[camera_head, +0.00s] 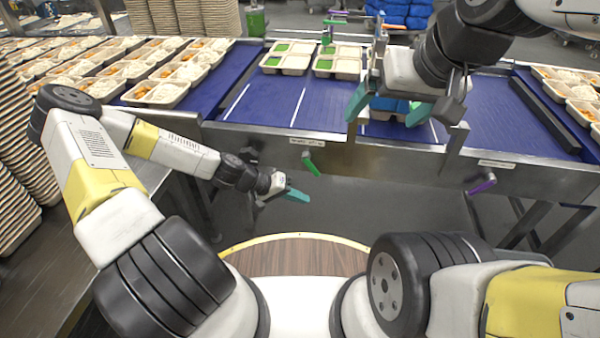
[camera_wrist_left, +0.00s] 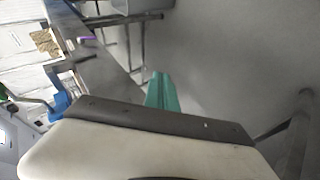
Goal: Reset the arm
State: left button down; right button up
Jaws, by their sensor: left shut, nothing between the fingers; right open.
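My left gripper (camera_head: 297,195) hangs low in front of the conveyor's near edge, over the floor. Its teal fingers are together with nothing between them; they also show in the left wrist view (camera_wrist_left: 161,92), pointing over bare grey floor. My right gripper (camera_head: 388,108) is up over the near side of the blue conveyor (camera_head: 265,105). Its teal fingers are spread apart, with a blue item (camera_head: 390,104) visible behind them; I cannot tell whether they touch it.
Trays with green food (camera_head: 292,62) sit on the belt left of my right gripper. Filled trays (camera_head: 160,94) crowd the left side, and more (camera_head: 577,92) stand at far right. Green (camera_head: 308,163) and purple (camera_head: 481,184) handles stick out from the conveyor's front. Stacked empty trays (camera_head: 20,170) stand at left.

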pick_arm(q)
jog(key=shift+a, duration=0.1)
jog(key=s+a+r+m+y, duration=0.15)
jog(key=a+r+y, duration=0.35)
jog(key=r, duration=0.5)
jog(key=s+a+r+y, duration=0.2)
jog(key=a+r+y, duration=0.1)
jog(key=a+r, duration=0.55)
jog(key=s+r+n+t, duration=0.1)
jog(key=s+r+t, duration=0.1)
jog(key=s+r, duration=0.4)
jog(key=s+r+n+t, duration=0.1)
jog(key=s+r, duration=0.5)
jog(key=r, duration=0.9)
jog(key=shift+s+a+t, duration=0.35)
jog(key=shift+s+t, duration=0.05)
jog(key=shift+t, duration=0.1)
jog(key=shift+n, duration=0.25)
